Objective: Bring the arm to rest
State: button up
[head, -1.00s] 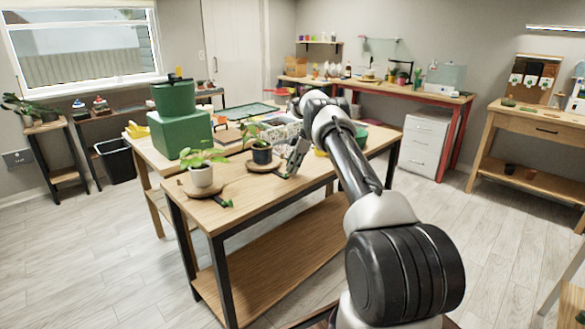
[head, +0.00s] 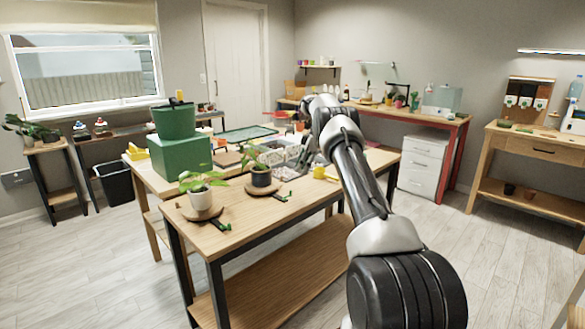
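My arm (head: 355,170) reaches forward over the wooden work table from the lower right, bent at its far end. My gripper (head: 303,157) points down above the back part of that table, partly lost against the grey tray and the clutter behind it. Its fingers are too small and dark to tell whether they are open or shut. I see nothing clearly held. A plant in a dark pot (head: 261,177) stands on another saucer (head: 262,188), left of my gripper.
Small green-and-black items (head: 221,226) lie by the saucers. A yellow cup (head: 319,172) stands right of my gripper. A green box (head: 180,157) with a green bin (head: 174,121) on it stands at the left. The work table's front right (head: 290,215) is bare.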

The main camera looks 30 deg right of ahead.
jog(key=s+f+m+g, duration=0.2)
jog(key=s+f+m, duration=0.4)
jog(key=m, duration=0.2)
jog(key=s+a+r+m+h, duration=0.1)
jog(key=s+a+r+m, duration=0.3)
jog(key=s+r, duration=0.5)
jog(key=s+a+r+m+h, duration=0.2)
jog(key=s+a+r, duration=0.4)
jog(key=s, duration=0.5)
jog(key=s+a+r+t, duration=0.2)
jog(key=s+a+r, duration=0.2)
jog(key=s, duration=1)
jog(key=s+a+r+n+t+h, duration=0.1)
jog(key=s+a+r, duration=0.4)
jog(key=s, duration=0.8)
jog(key=shift+s+a+n+t, duration=0.35)
jog(key=shift+a+t, duration=0.25)
jog(key=shift+a, duration=0.1)
